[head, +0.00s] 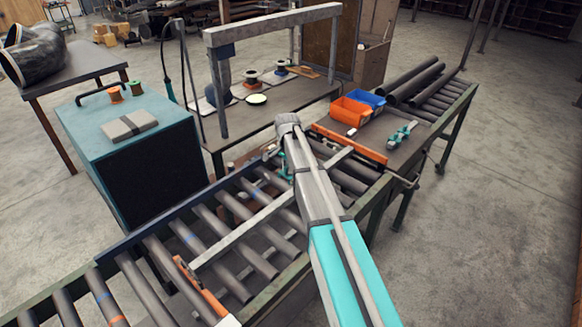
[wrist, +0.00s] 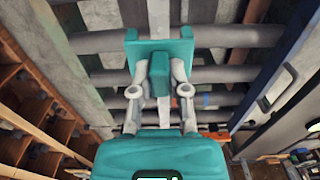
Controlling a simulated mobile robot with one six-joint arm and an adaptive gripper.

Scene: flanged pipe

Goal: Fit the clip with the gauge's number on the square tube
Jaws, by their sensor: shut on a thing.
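My gripper (wrist: 160,68) is shut on a teal clip (wrist: 160,80), seen between its fingers in the wrist view. In the head view the gripper is mostly hidden behind my arm, with a little teal showing (head: 283,165) above the rollers. The pale square tube (head: 243,232) lies lengthwise over the conveyor; in the wrist view it runs away behind the clip (wrist: 158,16). I cannot tell whether clip and tube touch. Several other teal clips (head: 402,134) stand on the dark board at right. A pale round disc (head: 257,99), possibly the gauge, lies on the back bench; no number is readable.
Orange (head: 350,111) and blue (head: 368,100) bins stand on the board behind the clips. A long orange bar (head: 350,145) edges the board. A grey frame (head: 272,24) rises over the back bench. A teal cabinet (head: 130,150) stands at left. Dark pipes (head: 412,83) lie at the far right.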

